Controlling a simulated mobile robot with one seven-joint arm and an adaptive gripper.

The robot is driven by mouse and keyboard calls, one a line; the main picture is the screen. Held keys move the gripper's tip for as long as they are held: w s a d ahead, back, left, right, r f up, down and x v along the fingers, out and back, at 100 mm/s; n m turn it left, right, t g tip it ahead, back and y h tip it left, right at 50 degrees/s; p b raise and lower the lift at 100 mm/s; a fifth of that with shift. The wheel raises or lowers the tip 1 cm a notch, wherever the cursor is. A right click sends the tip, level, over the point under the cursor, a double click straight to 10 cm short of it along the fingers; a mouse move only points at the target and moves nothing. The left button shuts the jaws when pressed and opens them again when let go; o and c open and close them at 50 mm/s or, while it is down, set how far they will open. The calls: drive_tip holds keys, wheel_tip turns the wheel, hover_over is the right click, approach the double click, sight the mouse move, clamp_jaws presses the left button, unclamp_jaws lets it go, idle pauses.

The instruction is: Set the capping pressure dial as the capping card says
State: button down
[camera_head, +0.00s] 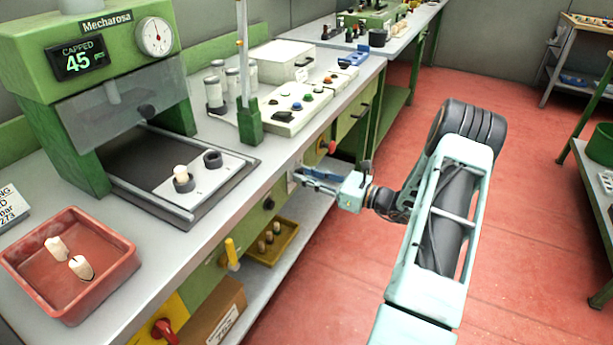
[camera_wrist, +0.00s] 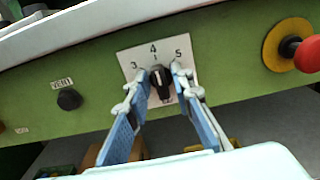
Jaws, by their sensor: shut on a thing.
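The pressure dial (camera_wrist: 162,87) is a black knob on a white plate marked 3, 4 and 5, set in a green panel. Its white mark points up at about the 4. My gripper (camera_wrist: 169,76) is shut on the dial, with one blue finger on each side of it. In the head view my gripper (camera_head: 308,180) is at the front edge of the bench, and the dial is hidden there. A card (camera_head: 9,206) at the left edge is cut off; only parts of its text show, including "bar".
A black VENT button (camera_wrist: 69,99) is left of the dial. A red knob on a yellow disc (camera_wrist: 290,45) is to its right. The green press (camera_head: 85,50) reads "CAPPED 45".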

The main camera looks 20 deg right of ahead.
drive_tip(key=shift+n, duration=0.3)
drive_tip(key=n+b, duration=0.3)
drive_tip(key=n, duration=0.1)
drive_tip(key=n+b, duration=0.3)
drive_tip(key=n, duration=0.2)
drive_tip(key=shift+s+a+f, duration=0.1)
drive_tip(key=shift+s+f, duration=0.05)
idle(0.3)
drive_tip(key=c, duration=2)
unclamp_jaws()
drive_tip(key=v, duration=1.2)
